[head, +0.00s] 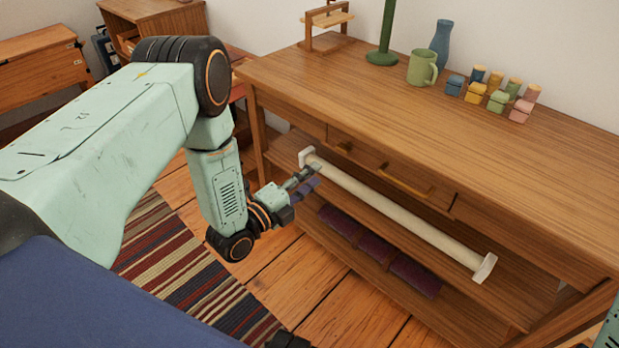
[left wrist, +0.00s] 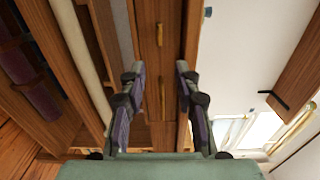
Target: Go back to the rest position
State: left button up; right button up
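My left gripper (head: 306,183) is in front of the wooden sideboard (head: 420,115), close to the left end of a long cream bar (head: 395,212). In the left wrist view the two fingers of my left gripper (left wrist: 160,72) stand apart with nothing between them, so it is open and empty. The sideboard's drawer front with its handles (left wrist: 157,40) shows beyond the fingers there. My left arm is bent, with its forearm hanging down at the elbow.
A green mug (head: 421,68), a blue vase (head: 441,42) and several small coloured boxes and cylinders stand on the sideboard. Dark purple items (head: 375,248) lie on its lower shelf. A striped rug (head: 190,265) covers the floor at left. Bare floorboards (head: 350,318) lie before the sideboard.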

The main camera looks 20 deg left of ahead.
dwell(0.3)
pick_arm(q)
jog(key=s+f+n+g+y, duration=0.4)
jog(key=s+f+n+g, duration=0.5)
jog(key=s+f+n, duration=0.5)
jog(key=s+r+n+g+y+p, duration=0.2)
jog(key=s+n+g, duration=0.6)
jog(key=s, duration=1.4)
jog(key=shift+a+r+n, duration=0.3)
jog(key=shift+r, duration=0.5)
